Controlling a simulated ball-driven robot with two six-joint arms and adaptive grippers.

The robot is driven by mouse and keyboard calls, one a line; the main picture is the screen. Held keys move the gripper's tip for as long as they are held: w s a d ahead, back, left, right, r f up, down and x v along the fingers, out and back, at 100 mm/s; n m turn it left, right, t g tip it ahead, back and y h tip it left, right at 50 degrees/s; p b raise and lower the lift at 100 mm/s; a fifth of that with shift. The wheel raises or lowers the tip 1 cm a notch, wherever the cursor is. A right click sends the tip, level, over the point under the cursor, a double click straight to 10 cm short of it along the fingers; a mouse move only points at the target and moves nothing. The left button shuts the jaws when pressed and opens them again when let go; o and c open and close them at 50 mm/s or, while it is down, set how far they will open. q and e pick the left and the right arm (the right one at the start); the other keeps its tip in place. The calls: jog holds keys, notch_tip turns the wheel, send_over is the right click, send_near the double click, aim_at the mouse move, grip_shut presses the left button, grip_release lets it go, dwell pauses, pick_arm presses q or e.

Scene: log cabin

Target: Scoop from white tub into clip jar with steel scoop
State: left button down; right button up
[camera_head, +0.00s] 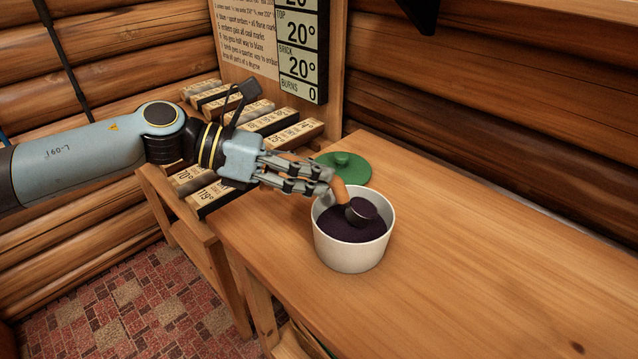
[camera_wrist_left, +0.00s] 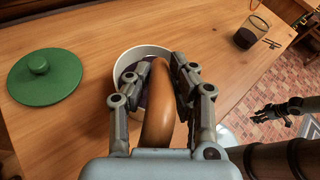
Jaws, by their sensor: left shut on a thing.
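The white tub (camera_head: 352,262) stands on the wooden table, filled with dark purple stuff. My left gripper (camera_head: 325,180) is shut on the brown handle of the steel scoop (camera_head: 361,209), above the tub's left rim. The scoop's head is tilted at the surface of the stuff inside the tub; whether it is loaded I cannot tell. In the left wrist view the handle (camera_wrist_left: 157,105) runs between the fingers and hides part of the tub. A glass jar with dark contents (camera_wrist_left: 251,32) stands on the table there. My right gripper (camera_wrist_left: 272,112) shows small beside the table edge, its jaws unclear.
A green lid (camera_head: 342,168) lies on the table behind the tub. A rack of labelled wooden blocks (camera_head: 275,121) stands behind my left arm, below a sign board (camera_head: 300,55). The table right of the tub is clear. Log walls close off the back.

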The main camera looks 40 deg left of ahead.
aim_at(287, 155)
pick_arm(q)
jog(key=r+p, duration=0.1)
jog(key=r, duration=0.1)
jog(key=r+p, duration=0.1)
jog(key=shift+s+a+r, duration=0.2)
jog(key=shift+r, duration=0.15)
jog(key=a+f+h+b, duration=0.1)
jog(key=b, duration=0.2)
jog(key=shift+s+t, duration=0.35)
jog(key=shift+t, duration=0.05)
jog(key=shift+s+a+r+t+h, duration=0.2)
jog(key=shift+s+a+t+h, duration=0.15)
jog(key=shift+h, duration=0.25)
jog(key=shift+s+a+r+t+h, duration=0.2)
jog(key=shift+a+t+h, duration=0.15)
jog(key=shift+h, duration=0.25)
